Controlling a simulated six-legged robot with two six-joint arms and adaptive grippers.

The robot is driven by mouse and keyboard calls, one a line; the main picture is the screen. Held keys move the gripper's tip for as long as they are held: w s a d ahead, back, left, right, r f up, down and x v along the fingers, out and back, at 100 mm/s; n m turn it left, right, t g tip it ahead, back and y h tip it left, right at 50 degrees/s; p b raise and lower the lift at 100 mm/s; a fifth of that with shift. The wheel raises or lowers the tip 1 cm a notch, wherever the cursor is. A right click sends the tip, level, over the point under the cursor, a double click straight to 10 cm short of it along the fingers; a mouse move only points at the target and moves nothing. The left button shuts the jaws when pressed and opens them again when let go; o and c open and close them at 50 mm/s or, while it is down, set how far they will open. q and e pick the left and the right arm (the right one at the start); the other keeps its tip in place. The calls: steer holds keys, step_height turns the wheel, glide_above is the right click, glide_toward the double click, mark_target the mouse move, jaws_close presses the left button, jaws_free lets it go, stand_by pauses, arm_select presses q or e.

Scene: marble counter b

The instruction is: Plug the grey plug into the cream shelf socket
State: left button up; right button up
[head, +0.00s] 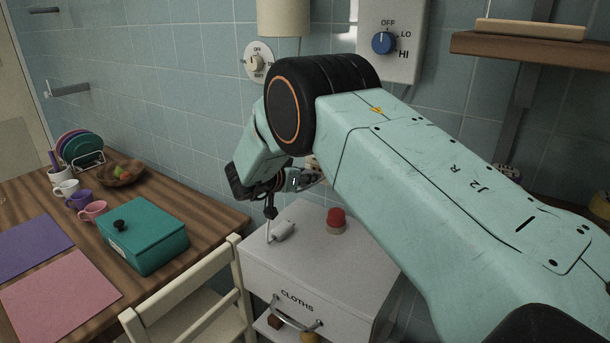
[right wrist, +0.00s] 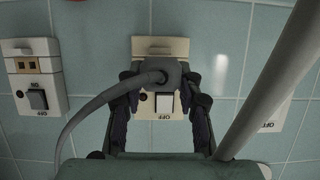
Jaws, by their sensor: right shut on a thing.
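My right gripper (right wrist: 160,95) is shut on the grey plug (right wrist: 158,73), with one dark finger on each side of it. A grey cord (right wrist: 92,108) runs from the plug and curves down to the left. My left gripper is not in view.
Another socket plate (right wrist: 35,50) with a dark switch is at the left, and one (right wrist: 277,115) at the right, behind a pale bar (right wrist: 272,70).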

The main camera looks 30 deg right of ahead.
steer(key=shift+w+d, duration=0.25)
steer(key=shift+d, duration=0.4)
steer(key=shift+w+d, duration=0.25)
steer(key=shift+d, duration=0.35)
steer(key=o, duration=1.2)
steer(key=v, duration=1.2)
steer(key=shift+w, duration=0.1)
steer(key=shift+r, duration=0.1)
